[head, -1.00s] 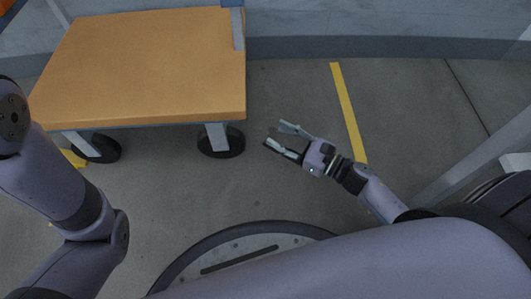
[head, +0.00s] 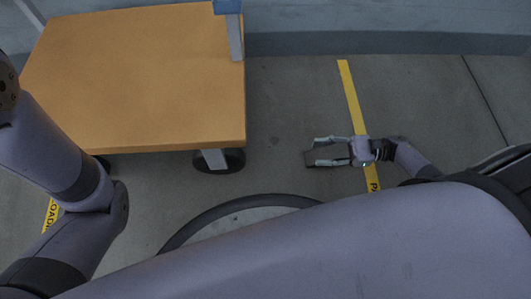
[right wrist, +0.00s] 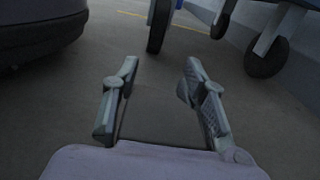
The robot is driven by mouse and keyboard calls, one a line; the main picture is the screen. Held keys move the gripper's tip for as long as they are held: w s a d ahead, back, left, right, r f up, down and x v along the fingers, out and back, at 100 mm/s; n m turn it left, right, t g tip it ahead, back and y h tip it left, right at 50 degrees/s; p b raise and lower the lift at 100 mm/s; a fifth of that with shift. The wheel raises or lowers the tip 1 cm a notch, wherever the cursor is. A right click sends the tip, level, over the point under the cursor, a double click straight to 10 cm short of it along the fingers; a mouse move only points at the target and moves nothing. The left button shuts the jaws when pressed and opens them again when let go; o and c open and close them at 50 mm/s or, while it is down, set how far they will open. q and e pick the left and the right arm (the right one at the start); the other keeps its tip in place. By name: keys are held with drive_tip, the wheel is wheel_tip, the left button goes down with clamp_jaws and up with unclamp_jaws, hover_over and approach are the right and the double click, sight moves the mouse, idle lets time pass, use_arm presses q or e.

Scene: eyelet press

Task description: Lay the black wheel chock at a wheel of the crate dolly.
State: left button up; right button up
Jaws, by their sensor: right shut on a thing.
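The crate dolly has an orange deck (head: 135,80) at the left of the head view. Its near right wheel (head: 232,161) is dark and round under the deck corner. My right gripper (head: 316,152) is shut on the black wheel chock (head: 309,158), to the right of that wheel with bare floor between them. In the right wrist view the dark chock (right wrist: 160,112) fills the space between the two fingers, and dolly wheels (right wrist: 267,57) stand ahead. I cannot tell if the chock touches the floor. My left gripper is out of view.
A yellow floor line (head: 351,95) passes behind my right wrist. A post (head: 236,40) rises at the deck's right edge. A low wall (head: 400,43) runs along the back. Floor between gripper and dolly is clear.

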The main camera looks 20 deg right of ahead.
drive_tip(key=b+x, duration=0.3)
drive_tip(key=x, duration=1.4)
drive_tip(key=shift+s+a, duration=0.1)
drive_tip(key=shift+a, duration=0.15)
wheel_tip(320, 180, down, 4)
drive_tip(key=b, duration=0.3)
drive_tip(key=shift+r, duration=0.3)
drive_tip(key=o, duration=1.4)
drive_tip(key=shift+c, duration=0.2)
